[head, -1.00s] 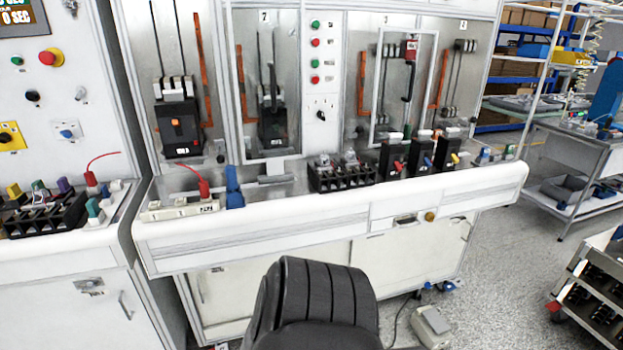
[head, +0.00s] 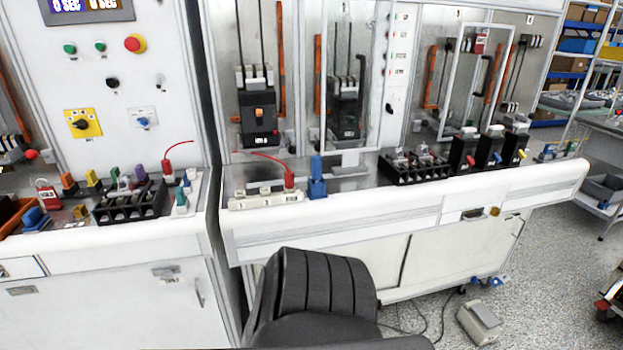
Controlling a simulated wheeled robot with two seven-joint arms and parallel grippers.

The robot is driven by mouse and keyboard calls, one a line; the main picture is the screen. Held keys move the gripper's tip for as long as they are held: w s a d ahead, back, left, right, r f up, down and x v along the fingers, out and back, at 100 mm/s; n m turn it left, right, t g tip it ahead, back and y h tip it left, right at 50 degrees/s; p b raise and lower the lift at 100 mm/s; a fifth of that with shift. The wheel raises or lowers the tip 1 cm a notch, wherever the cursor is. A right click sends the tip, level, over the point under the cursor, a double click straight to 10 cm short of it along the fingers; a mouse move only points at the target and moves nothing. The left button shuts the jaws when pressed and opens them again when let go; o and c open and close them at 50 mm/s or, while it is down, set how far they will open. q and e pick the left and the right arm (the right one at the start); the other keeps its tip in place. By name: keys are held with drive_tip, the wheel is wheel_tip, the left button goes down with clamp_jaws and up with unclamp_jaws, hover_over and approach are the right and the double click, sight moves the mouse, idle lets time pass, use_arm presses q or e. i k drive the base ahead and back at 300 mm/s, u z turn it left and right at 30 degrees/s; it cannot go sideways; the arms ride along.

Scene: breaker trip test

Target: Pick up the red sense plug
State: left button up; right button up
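A red plug (head: 289,179) with a thin red wire stands upright at the right end of a white socket strip (head: 266,200) on the middle bench. A second red plug (head: 167,167) with a red wire stands near the right edge of the left bench. I cannot tell from their looks which one is the sense plug. Neither of my grippers is in view, and nothing touches either plug.
A blue clamp-like piece (head: 317,178) stands just right of the strip. Black terminal blocks (head: 130,203) and several coloured plugs crowd the left bench. A glass door frame (head: 472,80) stands out from the panel. The bench's front edge (head: 400,213) is clear.

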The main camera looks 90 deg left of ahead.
sight(289, 184)
drive_tip(key=u, duration=1.85)
